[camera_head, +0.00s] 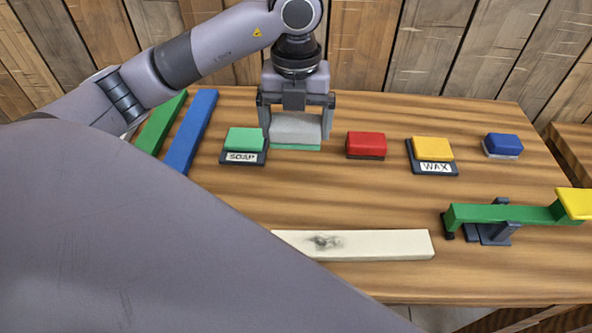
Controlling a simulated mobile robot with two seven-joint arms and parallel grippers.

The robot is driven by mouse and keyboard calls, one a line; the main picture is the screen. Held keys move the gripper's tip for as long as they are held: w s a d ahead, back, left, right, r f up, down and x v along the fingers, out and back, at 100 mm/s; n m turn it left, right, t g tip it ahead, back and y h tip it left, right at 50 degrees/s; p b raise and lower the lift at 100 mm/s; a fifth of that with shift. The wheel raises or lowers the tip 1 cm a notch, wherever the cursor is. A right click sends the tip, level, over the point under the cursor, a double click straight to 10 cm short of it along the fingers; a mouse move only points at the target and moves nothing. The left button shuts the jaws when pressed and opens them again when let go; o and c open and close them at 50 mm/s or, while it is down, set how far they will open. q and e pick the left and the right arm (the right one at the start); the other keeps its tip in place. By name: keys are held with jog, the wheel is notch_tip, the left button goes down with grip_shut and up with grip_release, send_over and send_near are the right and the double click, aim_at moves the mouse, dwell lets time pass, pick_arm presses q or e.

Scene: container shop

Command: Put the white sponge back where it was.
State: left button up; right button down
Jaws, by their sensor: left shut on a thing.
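The white sponge (296,130), with a green layer at its bottom, is between the fingers of my left gripper (296,122). The gripper comes down from above and is shut on it. The sponge is at the back of the wooden table, between the green block on the SOAP stand and the red sponge. I cannot tell whether its underside touches the table. The gripper hides its sides. My right gripper is not in view.
The green soap block (245,139) on its labelled stand is close on the left, the red sponge (366,144) on the right. Farther right are the yellow WAX block (432,148) and a blue sponge (502,144).

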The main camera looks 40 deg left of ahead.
aim_at(296, 182)
pick_arm(q)
notch_tip(296, 182, down, 12)
dwell(0.5)
jog(key=shift+f, duration=0.1)
jog(key=shift+f, duration=0.15)
jog(key=o, duration=0.6)
jog(key=shift+c, duration=0.2)
notch_tip(296, 182, up, 12)
jog(key=shift+r, duration=0.25)
